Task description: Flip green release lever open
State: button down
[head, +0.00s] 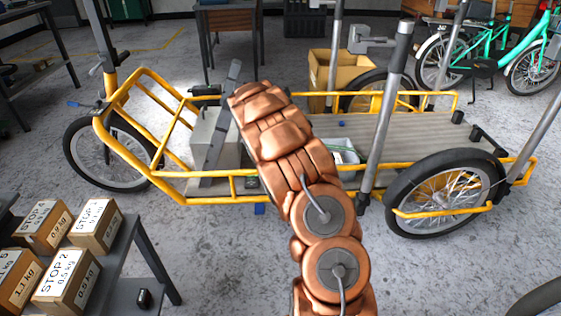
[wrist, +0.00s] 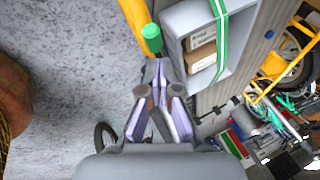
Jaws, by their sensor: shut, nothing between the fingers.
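A green knob-like end (wrist: 152,38), which looks like the release lever, shows in the wrist view against the yellow frame tube (wrist: 137,18). My gripper (wrist: 158,66) is shut and empty, its fingertips just below the green end in the picture. I cannot tell whether they touch it. A green strap (wrist: 221,38) runs across the open grey box (wrist: 172,18) to the right of the lever. In the head view my copper arm reaches over the yellow cargo bike (head: 222,199) and hides my gripper. I cannot make out the lever there.
The grey box holds cartons (wrist: 201,56). A grey upright post (head: 386,115) stands right of my arm. A shelf with labelled cartons (head: 97,224) is at lower left. A teal bike (head: 500,55) stands at the back right. The floor at front right is mostly clear.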

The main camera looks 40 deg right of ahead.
jog(key=b, duration=0.1)
jog(key=f+h+b, duration=0.1)
jog(key=b, duration=0.1)
jog(key=f+b, duration=0.1)
jog(key=b, duration=0.1)
jog(key=shift+w+a+f+g, duration=0.15)
jog(key=shift+w+a+g, duration=0.15)
jog(key=shift+a+g, duration=0.1)
jog(key=shift+a+f+b, duration=0.15)
jog(key=shift+b, duration=0.25)
jog(key=s+d+p+v, duration=0.1)
jog(key=p+v, duration=0.1)
jog(key=v, duration=1.1)
jog(key=shift+s+r, duration=0.35)
jog(key=shift+r, duration=0.15)
jog(key=shift+a, duration=0.1)
